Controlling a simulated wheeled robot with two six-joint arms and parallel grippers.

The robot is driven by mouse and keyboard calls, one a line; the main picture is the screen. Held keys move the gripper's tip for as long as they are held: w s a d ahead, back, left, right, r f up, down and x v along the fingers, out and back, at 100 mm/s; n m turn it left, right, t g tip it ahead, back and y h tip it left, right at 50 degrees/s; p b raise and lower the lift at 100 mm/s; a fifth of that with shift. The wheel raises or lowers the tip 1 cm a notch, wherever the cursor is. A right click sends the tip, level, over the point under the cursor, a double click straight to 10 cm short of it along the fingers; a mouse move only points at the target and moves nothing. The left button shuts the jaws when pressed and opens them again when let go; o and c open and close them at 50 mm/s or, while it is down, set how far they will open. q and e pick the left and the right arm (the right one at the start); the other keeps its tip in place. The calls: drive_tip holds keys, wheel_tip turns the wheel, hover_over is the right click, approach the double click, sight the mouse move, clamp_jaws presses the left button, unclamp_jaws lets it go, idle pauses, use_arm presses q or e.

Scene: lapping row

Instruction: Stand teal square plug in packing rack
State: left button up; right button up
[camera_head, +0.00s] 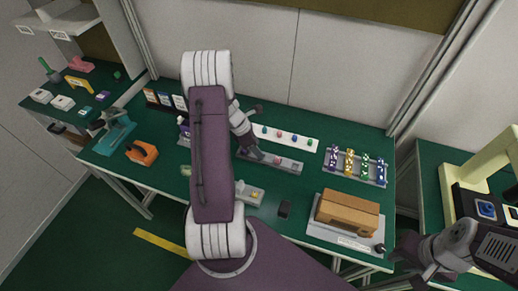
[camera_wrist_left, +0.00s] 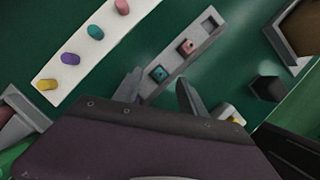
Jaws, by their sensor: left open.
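The teal square plug (camera_wrist_left: 157,73) sits upright in a grey rack (camera_wrist_left: 203,42), beside a pink square plug (camera_wrist_left: 186,47); the far slot of that rack is empty. I take this grey rack to be the packing rack; it also shows in the head view (camera_head: 288,165). My left gripper (camera_wrist_left: 159,82) is open, its fingers on either side of the teal plug in the wrist view; contact cannot be told. In the head view my left gripper (camera_head: 257,154) is over the rack's left end, and the teal plug is hidden there. My right gripper (camera_head: 387,251) is at lower right, away from the rack.
A white strip (camera_wrist_left: 64,70) with several coloured plugs lies behind the rack. A cardboard box (camera_head: 347,212) stands on a grey tray at right, near a rack of coloured pieces (camera_head: 355,165). A small dark block (camera_head: 285,209) lies in front. An orange item (camera_head: 142,153) sits at left.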

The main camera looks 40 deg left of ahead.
use_arm(q)
drive_tip(key=v, duration=0.6)
drive_tip(key=shift+r+p, duration=0.15)
drive_tip(key=shift+p, duration=0.25)
drive_tip(key=shift+s, duration=0.1)
